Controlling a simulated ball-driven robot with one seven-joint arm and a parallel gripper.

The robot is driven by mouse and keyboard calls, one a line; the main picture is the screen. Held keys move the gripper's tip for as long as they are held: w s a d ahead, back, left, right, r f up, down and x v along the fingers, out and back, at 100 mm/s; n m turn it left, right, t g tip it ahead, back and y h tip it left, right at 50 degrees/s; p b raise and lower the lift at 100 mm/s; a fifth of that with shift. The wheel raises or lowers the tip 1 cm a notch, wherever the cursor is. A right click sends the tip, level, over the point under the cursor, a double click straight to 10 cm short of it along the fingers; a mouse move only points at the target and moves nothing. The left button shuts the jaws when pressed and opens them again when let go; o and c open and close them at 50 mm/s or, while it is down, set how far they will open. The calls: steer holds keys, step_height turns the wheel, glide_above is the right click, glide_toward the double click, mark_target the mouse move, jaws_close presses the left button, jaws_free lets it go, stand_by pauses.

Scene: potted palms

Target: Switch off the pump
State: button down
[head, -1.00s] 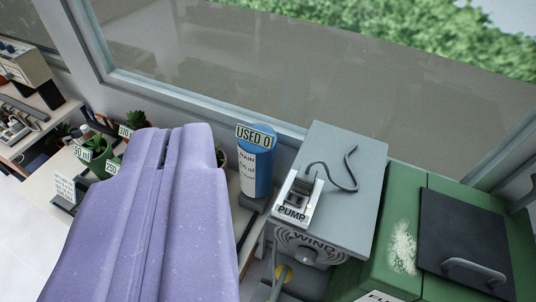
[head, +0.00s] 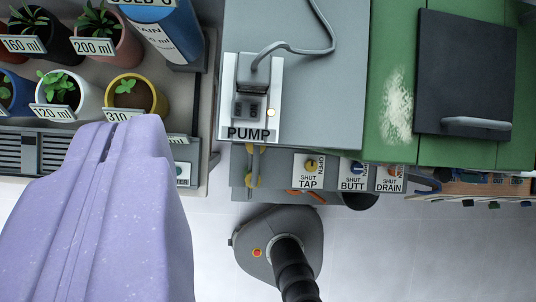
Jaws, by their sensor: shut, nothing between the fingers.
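The pump switch (head: 248,110) is a small dark rocker on a pale plate labelled PUMP (head: 249,134), on top of a grey cabinet (head: 320,110). A small yellowish lamp (head: 271,113) beside the switch looks lit. A grey plug (head: 251,74) with a cord (head: 300,47) sits just above the switch. My gripper (head: 120,124), lilac and speckled, is shut and empty. In the picture it lies left of and a little below the switch, apart from it, near the potted seedlings.
Labelled pots, including a yellow one (head: 138,96) and a white one (head: 62,95), stand near my gripper. A blue rain container (head: 172,35) is at the top. A panel has TAP (head: 310,167), BUTT and DRAIN knobs.

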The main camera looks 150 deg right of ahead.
steer(key=d+f+m+g+p, duration=0.2)
steer(key=d+f+g+p, duration=0.1)
steer(key=f+p, duration=0.3)
steer(key=shift+s+d+f+g, duration=0.15)
steer(key=shift+d+f+g, duration=0.2)
steer(key=shift+f+g, duration=0.4)
steer(key=shift+f, duration=0.15)
steer(key=p, duration=0.1)
glide_above(238, 106)
steer(key=s, duration=0.1)
step_height(238, 106, down, 12)
steer(key=shift+a+f, duration=0.15)
steer(key=shift+f, duration=0.5)
steer(key=shift+a+f, duration=0.1)
